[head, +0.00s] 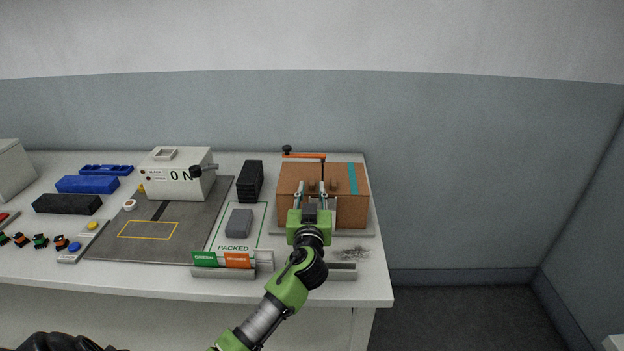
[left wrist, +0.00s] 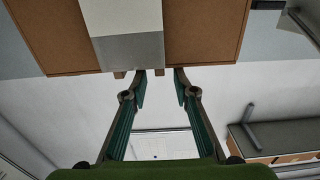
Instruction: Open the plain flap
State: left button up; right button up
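A brown box (head: 352,212) stands at the right of the table, with two brown panels side by side. The plain flap (head: 289,178) is on the left. The other flap (head: 363,178) has a teal stripe. Both look closed, with small knobs near the seam. My left gripper (head: 310,190) is over the front of the box by the seam and hides part of it. In the left wrist view its fingers (left wrist: 160,76) are apart with nothing between them, close to the brown box face (left wrist: 205,30); contact cannot be told. My right gripper is not in view.
An orange-topped bar (head: 304,156) stands behind the box. Left of it are a black stack (head: 250,181), a grey block (head: 239,223) on the packed area, and a white machine (head: 177,174). Green and orange labels (head: 222,260) line the front edge.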

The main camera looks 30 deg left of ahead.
aim_at(312, 184)
pick_arm(q)
jog(key=x, duration=0.3)
jog(key=shift+w, duration=0.15)
jog(key=shift+w+a, duration=0.25)
jog(key=shift+w, duration=0.05)
grip_shut()
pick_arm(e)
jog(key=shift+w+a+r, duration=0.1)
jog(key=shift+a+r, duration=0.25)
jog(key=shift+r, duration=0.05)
